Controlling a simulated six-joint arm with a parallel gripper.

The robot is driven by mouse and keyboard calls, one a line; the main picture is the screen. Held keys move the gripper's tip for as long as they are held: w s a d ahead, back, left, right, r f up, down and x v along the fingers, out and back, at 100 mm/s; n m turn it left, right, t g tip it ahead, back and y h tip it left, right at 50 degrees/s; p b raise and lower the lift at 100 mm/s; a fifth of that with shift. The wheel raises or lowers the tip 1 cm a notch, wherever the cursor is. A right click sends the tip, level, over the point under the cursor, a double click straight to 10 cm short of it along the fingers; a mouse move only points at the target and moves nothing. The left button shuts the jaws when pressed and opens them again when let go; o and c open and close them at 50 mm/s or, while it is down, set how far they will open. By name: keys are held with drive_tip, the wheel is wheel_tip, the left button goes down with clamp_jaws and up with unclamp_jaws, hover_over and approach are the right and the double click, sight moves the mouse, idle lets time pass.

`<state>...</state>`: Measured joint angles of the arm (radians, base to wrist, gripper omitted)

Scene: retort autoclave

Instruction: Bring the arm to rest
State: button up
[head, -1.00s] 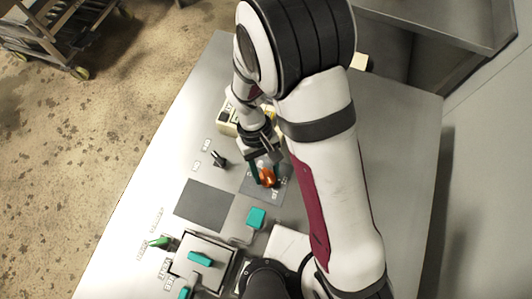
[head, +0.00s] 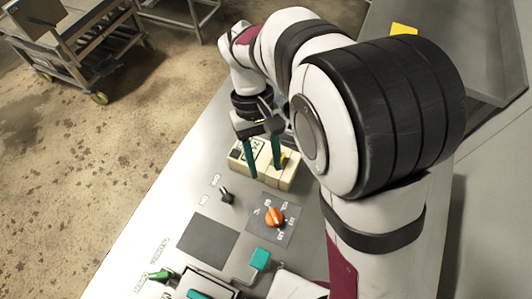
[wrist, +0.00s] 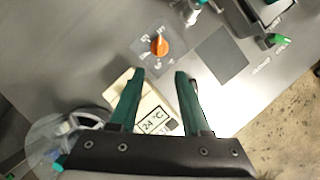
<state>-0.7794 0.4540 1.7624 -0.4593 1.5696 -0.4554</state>
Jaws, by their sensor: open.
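My gripper (head: 263,159) is open and empty, with two teal fingers apart. In the head view it hangs above the panel, in front of a cream box (head: 288,172) from this angle. The cream box carries a "24 °C" label in the wrist view (wrist: 150,119), partly hidden behind the fingers.
The grey panel (head: 170,190) holds a black toggle switch (head: 226,196), a dark blank plate (head: 207,239), a teal-covered control (head: 260,259) and a green-tipped lever (head: 159,275). A metal cart (head: 85,45) stands on the floor at upper left. A yellow item (head: 403,29) shows at upper right.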

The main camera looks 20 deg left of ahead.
drive_tip(key=s+d+r+m+y, duration=0.2)
drive_tip(key=d+r+m, duration=0.15)
drive_tip(key=d, duration=0.35)
drive_tip(key=s+d+r+m+y, duration=0.1)
drive_tip(key=d+r+m, duration=0.2)
drive_tip(key=d+m, duration=0.25)
drive_tip(key=s+d+f+m+t+y, duration=0.1)
drive_tip(key=s+d+m+t, duration=0.2)
drive_tip(key=s+d+m, duration=0.2)
drive_tip(key=shift+s+d+y, duration=0.4)
drive_tip(key=shift+s+d, duration=0.25)
drive_tip(key=shift+s, duration=0.1)
